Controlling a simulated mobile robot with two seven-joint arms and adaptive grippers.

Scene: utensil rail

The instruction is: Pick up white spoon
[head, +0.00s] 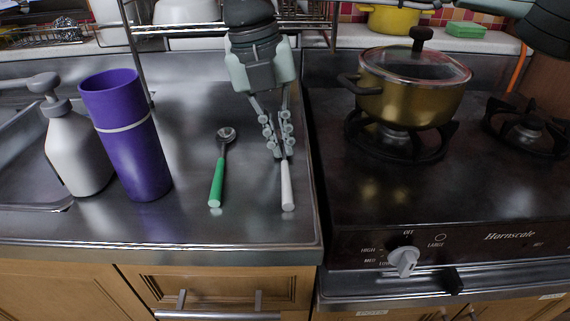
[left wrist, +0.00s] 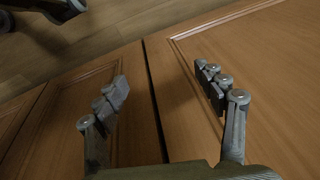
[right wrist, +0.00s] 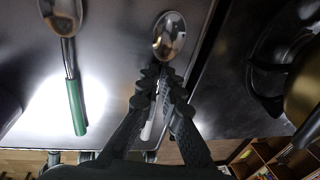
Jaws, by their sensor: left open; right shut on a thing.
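The white spoon (head: 287,188) is at the right part of the steel counter in the head view, its white handle pointing toward the front edge. My right gripper (head: 279,150) is over it and shut on it, hiding its upper part. In the right wrist view my right gripper (right wrist: 159,95) grips the spoon near where the handle starts, and the metal bowl of the white spoon (right wrist: 169,34) shows beyond the fingertips. I cannot tell whether the spoon touches the counter. My left gripper (left wrist: 165,92) is open and empty in front of wooden cabinet doors.
A green-handled spoon (head: 216,183) lies just left of the white spoon. A purple cup (head: 127,140) and a white pump bottle (head: 78,150) stand further left. A stove with a gold pot (head: 408,100) is at right. A wire rack (head: 140,60) stands behind.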

